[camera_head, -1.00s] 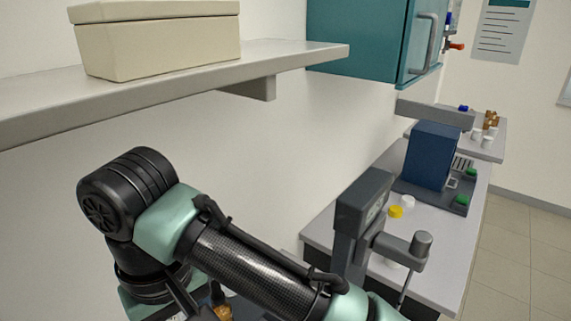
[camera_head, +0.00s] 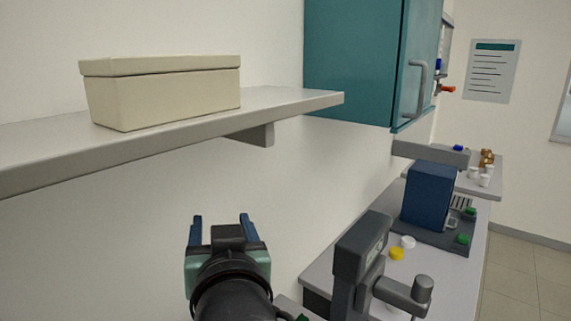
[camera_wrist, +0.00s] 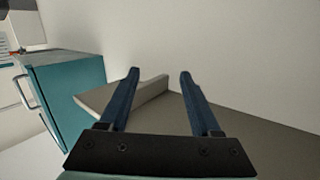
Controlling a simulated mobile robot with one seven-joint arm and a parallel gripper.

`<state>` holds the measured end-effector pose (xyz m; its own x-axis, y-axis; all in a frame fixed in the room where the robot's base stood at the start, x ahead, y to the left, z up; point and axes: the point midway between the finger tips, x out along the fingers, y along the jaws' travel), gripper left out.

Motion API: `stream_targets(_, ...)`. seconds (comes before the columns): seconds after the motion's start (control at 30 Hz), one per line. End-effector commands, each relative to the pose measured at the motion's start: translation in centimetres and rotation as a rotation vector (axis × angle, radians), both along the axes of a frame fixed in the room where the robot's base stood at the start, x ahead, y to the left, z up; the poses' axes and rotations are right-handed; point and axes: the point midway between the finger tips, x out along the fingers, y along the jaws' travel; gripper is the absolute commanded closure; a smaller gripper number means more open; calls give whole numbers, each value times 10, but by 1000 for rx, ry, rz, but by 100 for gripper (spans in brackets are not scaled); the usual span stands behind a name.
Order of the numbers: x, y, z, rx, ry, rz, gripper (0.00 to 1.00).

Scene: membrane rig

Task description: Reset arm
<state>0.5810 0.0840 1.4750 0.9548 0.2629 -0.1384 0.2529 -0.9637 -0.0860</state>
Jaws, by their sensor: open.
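My gripper (camera_head: 222,222) points up in front of the white wall, below the wall shelf in the head view. Its two blue fingers stand apart with nothing between them. In the wrist view my gripper (camera_wrist: 158,75) is also open and empty, with the pale wall and the shelf's underside beyond the fingers.
A cream lidded box (camera_head: 165,92) sits on the grey shelf (camera_head: 290,102) above my gripper. A teal wall cabinet (camera_head: 355,60) hangs right of the shelf. A dark grey stand device (camera_head: 358,265) and a blue machine (camera_head: 430,195) stand on the bench (camera_head: 450,275) at right.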

Motion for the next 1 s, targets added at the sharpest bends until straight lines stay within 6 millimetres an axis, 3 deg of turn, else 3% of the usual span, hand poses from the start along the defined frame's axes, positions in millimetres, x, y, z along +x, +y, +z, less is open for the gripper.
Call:
stream_targets(0.2, -7, -75, -15, -63, -67, -230, 36)
stream_targets(0.27, -11, -88, -12, -80, -106, -272, 36)
stream_targets(0.47, -34, -85, 58, -39, -394, -274, 36)
stream_targets(0.7, -93, -85, 135, 9, -752, -281, 36)
stream_targets(0.83, -126, -85, 162, 30, -901, -282, 36)
stream_targets(1.0, -138, -85, 172, 38, -954, -282, 36)
